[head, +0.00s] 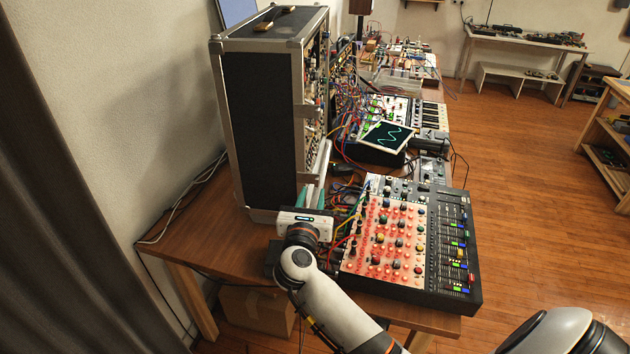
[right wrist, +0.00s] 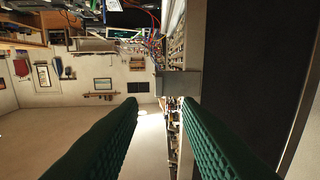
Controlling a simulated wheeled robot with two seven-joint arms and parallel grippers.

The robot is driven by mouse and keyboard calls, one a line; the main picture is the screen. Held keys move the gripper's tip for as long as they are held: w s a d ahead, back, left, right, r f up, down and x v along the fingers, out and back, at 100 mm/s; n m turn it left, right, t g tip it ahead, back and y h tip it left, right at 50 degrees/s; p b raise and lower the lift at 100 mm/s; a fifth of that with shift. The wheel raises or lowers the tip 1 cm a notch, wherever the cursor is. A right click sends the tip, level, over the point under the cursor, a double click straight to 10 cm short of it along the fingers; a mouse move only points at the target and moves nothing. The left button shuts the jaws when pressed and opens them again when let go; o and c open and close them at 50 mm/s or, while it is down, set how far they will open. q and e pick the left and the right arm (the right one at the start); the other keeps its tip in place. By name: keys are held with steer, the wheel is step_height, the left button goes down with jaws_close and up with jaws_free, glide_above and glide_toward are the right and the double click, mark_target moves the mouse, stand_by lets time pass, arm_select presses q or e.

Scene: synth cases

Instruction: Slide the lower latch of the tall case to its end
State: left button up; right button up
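The tall case (head: 262,120), black with silver metal edges, stands upright at the back left of the table in the head view. A grey metal latch piece (head: 305,111) sits on its front right edge. A grey block, which looks like the same latch (right wrist: 178,83), shows ahead of the fingers in the right wrist view. I cannot tell how far it is slid. My right gripper (head: 314,186) is below it, beside the case's lower front edge. In the right wrist view its green fingers (right wrist: 161,103) are apart with nothing between them. My left gripper is not in view.
A mixer panel with many knobs (head: 400,240) lies right of my right gripper. Patch cables (head: 345,220) hang close by. A tilted screen with a green trace (head: 388,136) and more gear stand behind. Bare tabletop (head: 190,235) lies left of the case.

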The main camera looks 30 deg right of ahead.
mark_target(317, 181)
steer(key=shift+p+x, duration=0.35)
steer(key=shift+x, duration=2)
steer(key=shift+s, duration=0.1)
jaws_close()
